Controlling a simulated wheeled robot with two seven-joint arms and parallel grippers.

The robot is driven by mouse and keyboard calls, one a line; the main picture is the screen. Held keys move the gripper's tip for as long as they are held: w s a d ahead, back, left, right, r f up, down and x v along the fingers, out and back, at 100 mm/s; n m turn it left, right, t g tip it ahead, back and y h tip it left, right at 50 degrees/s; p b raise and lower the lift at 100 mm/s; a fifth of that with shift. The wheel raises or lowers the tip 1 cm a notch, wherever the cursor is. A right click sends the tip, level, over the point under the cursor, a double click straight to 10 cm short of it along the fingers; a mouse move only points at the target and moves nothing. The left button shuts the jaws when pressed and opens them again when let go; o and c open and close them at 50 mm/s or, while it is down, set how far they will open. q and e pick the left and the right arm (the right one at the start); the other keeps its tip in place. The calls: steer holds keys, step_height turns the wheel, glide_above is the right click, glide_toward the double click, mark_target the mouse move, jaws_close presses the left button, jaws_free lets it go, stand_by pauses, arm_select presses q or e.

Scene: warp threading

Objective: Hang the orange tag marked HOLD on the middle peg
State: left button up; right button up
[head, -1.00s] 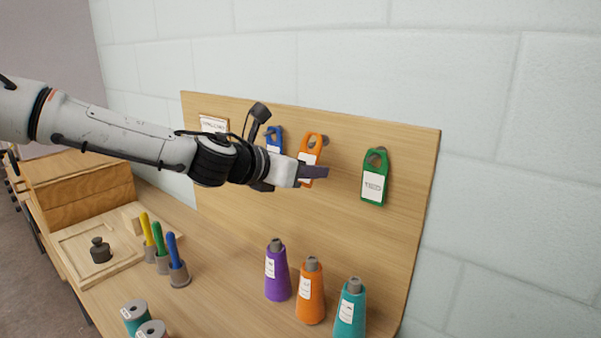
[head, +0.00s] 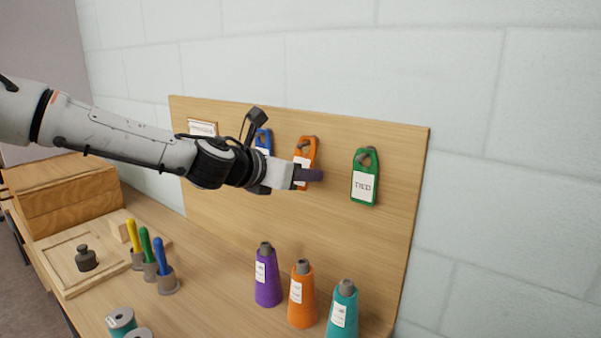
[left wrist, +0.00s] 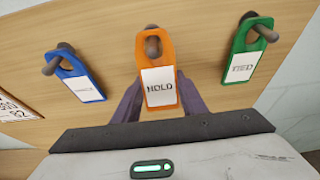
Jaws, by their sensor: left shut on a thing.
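The orange tag (head: 309,146), marked HOLD in the left wrist view (left wrist: 158,88), hangs upright at the middle peg (left wrist: 152,46). The peg end shows within the tag's hole, so the tag appears to be around it. My left gripper (head: 308,175) is shut on the lower part of the orange tag, with its dark fingers on both sides. A blue tag (left wrist: 78,80) hangs on the left peg (left wrist: 50,68). A green tag (left wrist: 243,55) hangs on the right peg (left wrist: 268,34). My right gripper is not in view.
The wooden peg board (head: 385,240) leans at the white block wall. Purple (head: 267,280), orange (head: 301,300) and teal (head: 342,312) cones stand below it. Colored-handled tools (head: 150,258) and a tray with a dark weight (head: 86,258) are on the left.

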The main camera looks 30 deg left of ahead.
arm_select(q)
steer(key=o, duration=0.9)
steer(key=v, duration=1)
steer(key=shift+s+p, duration=0.2)
steer(key=shift+p, duration=0.1)
